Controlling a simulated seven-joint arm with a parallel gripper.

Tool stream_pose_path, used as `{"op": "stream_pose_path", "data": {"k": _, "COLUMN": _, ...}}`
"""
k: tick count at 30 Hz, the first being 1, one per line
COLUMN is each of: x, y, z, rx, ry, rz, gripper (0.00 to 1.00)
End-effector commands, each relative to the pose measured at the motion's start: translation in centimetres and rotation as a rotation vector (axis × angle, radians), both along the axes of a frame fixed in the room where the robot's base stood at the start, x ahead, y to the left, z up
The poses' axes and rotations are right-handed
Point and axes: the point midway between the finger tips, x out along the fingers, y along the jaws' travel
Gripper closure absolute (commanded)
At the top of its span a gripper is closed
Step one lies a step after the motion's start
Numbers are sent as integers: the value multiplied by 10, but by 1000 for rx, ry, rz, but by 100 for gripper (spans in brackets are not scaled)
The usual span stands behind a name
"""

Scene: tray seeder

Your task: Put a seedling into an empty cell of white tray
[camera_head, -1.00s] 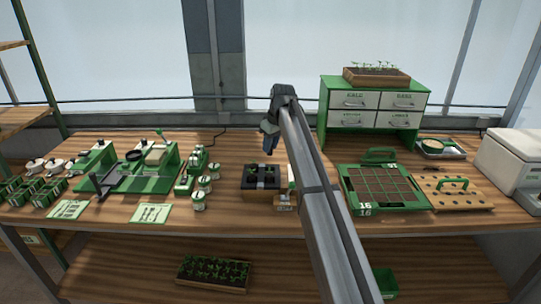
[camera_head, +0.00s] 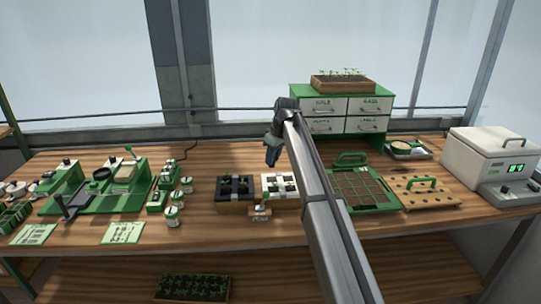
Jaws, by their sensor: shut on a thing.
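The white tray (camera_head: 267,178) stands on the bench near the middle, with dark cells and small green plants; my arm covers its right part. A black tray (camera_head: 221,191) with seedlings stands just left of it. My gripper (camera_head: 272,163) points down above the back edge of the white tray, visibly apart from it. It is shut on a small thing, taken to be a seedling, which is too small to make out. Which cells of the white tray are empty cannot be told from here.
A small labelled block (camera_head: 260,212) sits before the trays. A green gridded tray (camera_head: 376,204) and a wooden dibber board (camera_head: 440,198) lie to the right. Small tins (camera_head: 172,215) and a green seeder (camera_head: 122,202) stand left. A drawer cabinet (camera_head: 337,116) rises behind.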

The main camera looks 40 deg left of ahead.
Motion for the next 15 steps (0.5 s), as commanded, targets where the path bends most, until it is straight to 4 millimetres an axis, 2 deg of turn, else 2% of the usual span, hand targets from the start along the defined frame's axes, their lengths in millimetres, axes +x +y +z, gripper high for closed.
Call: {"op": "stream_pose_path", "data": {"k": 15, "x": -1, "y": 0, "z": -33, "rx": -1, "ry": 0, "rz": 0, "gripper": 100}}
